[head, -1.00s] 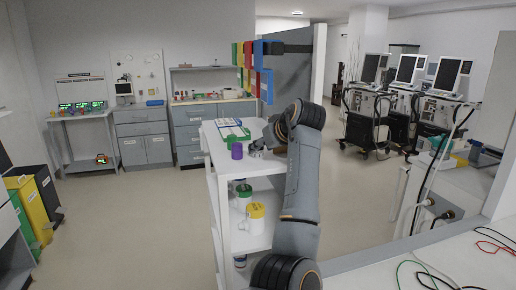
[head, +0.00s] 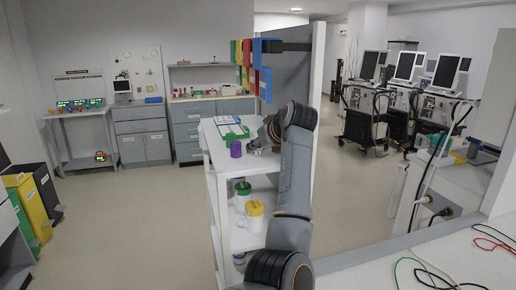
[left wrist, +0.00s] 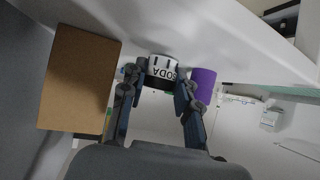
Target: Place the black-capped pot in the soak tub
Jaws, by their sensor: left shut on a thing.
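My left gripper (head: 256,148) reaches over the top of the white trolley in the head view. In the left wrist view its fingers (left wrist: 158,84) are shut on a white pot with black ends (left wrist: 163,67), whose label reads SODA and appears upside down. In the head view the gripper mostly hides this pot. A purple pot (head: 236,149) stands just left of the gripper; it also shows beside the right finger in the wrist view (left wrist: 204,82). I cannot tell which container is the soak tub. My right gripper is not in view.
The trolley (head: 214,163) also carries a green-edged tray (head: 236,133) on top and green-capped (head: 243,189) and yellow-capped (head: 255,211) pots below. A brown panel (left wrist: 78,80) is close on the left in the wrist view. Floor left of the trolley (head: 130,215) is clear.

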